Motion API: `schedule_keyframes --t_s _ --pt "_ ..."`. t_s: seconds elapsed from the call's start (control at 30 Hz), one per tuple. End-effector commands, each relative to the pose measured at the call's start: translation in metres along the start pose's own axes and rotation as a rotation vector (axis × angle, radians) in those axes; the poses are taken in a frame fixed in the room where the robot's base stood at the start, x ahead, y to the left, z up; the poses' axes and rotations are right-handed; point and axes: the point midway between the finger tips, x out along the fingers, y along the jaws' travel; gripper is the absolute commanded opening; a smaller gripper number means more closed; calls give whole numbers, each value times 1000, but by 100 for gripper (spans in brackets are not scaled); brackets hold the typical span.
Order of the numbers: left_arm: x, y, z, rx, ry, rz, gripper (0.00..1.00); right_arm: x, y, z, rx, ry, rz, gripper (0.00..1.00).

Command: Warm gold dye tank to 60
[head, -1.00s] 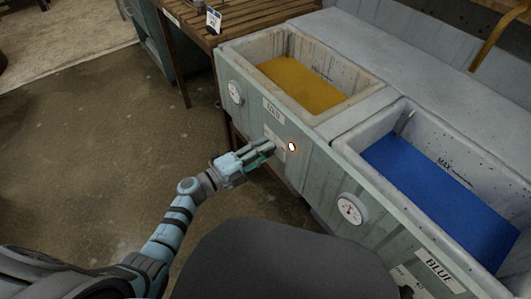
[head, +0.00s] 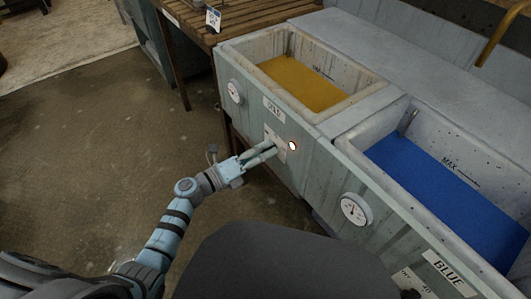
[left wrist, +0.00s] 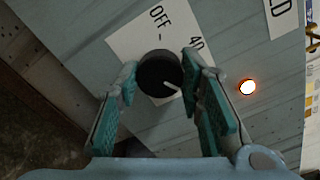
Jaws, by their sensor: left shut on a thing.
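The gold dye tank (head: 348,103), with yellow liquid, carries a GOLD label (head: 274,110) on its front. My left gripper (head: 272,150) reaches that front below the label. In the left wrist view its fingers are shut on a black knob (left wrist: 158,70), one on each side. The knob's white pointer is aimed toward the lower right. Its white plate (left wrist: 130,48) reads OFF and 40; any further marks are hidden by a finger. An orange-white lamp (head: 292,146) glows right of the knob. The gold tank's round gauge (head: 235,92) is too small to read. My right gripper is out of view.
The blue tank (head: 350,140) stands to the right with its own gauge (head: 355,209) and a BLUE label (head: 443,268). A slatted wooden table (head: 225,18) stands behind at the left. The floor (head: 90,150) left of the tanks is clear.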

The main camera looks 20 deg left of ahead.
Motion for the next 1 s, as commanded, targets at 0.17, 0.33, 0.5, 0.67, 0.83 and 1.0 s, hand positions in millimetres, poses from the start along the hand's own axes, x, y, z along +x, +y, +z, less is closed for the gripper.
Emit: schedule_keyframes --t_s 0.17,0.33,0.5,0.67,0.83,1.0 --pt "-2 3 -3 11 5 6 6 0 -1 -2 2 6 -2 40" --pt "-1 3 -2 11 5 6 6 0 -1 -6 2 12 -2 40" --pt "-1 2 -2 11 5 6 42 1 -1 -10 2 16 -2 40" --pt "0 1 -2 11 3 3 54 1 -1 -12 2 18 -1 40" --pt "0 1 -1 11 3 1 54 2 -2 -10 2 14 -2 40" --pt "-13 2 -1 12 3 4 54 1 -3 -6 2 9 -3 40"
